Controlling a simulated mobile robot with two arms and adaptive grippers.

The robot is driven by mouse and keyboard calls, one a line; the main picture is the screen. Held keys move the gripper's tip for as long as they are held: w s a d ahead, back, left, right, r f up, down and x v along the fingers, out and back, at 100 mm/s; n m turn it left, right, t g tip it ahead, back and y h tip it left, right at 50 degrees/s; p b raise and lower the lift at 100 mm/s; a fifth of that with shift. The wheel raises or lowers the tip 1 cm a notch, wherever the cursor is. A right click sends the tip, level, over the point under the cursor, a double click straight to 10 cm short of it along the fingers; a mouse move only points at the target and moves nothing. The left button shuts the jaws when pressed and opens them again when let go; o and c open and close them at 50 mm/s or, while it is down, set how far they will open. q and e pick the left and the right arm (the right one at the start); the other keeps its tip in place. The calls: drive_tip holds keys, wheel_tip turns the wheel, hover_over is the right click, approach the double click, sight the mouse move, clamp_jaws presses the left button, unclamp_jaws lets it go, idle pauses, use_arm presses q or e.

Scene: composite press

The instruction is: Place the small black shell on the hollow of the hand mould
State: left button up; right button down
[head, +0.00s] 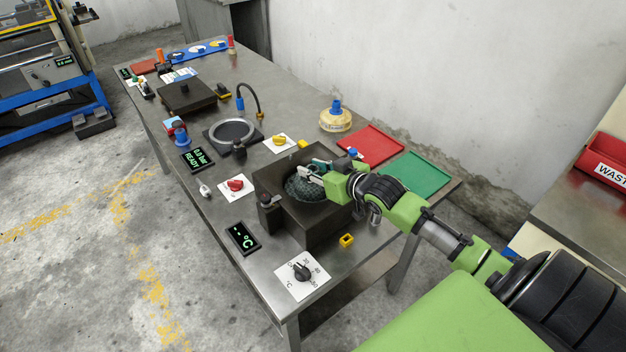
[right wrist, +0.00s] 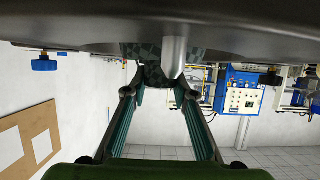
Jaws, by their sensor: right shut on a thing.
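The small black shell (head: 303,189) is a round dark piece with a checkered weave, over the hollow in the top of the dark block-shaped hand mould (head: 312,229). I cannot tell whether it rests in the hollow or hangs just above it. My right gripper (head: 308,173) is at the shell's far edge and shut on it. In the right wrist view the fingers (right wrist: 160,95) close towards the checkered shell (right wrist: 153,76), partly hidden. The hollow is covered by the shell. My left gripper is not in view.
A red tray (head: 372,147) and a green tray (head: 418,172) lie behind the mould. A ring-shaped plate (head: 232,131), a dial card (head: 301,275), a temperature display (head: 242,237) and a yellow-and-white pot (head: 335,120) stand around it. A red waste bin (head: 607,165) is at right.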

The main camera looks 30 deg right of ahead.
drive_tip(key=shift+f, duration=1.75)
drive_tip(key=shift+f, duration=0.1)
drive_tip(key=c, duration=1.7)
unclamp_jaws()
drive_tip(key=shift+s, duration=0.1)
drive_tip(key=v, duration=1.2)
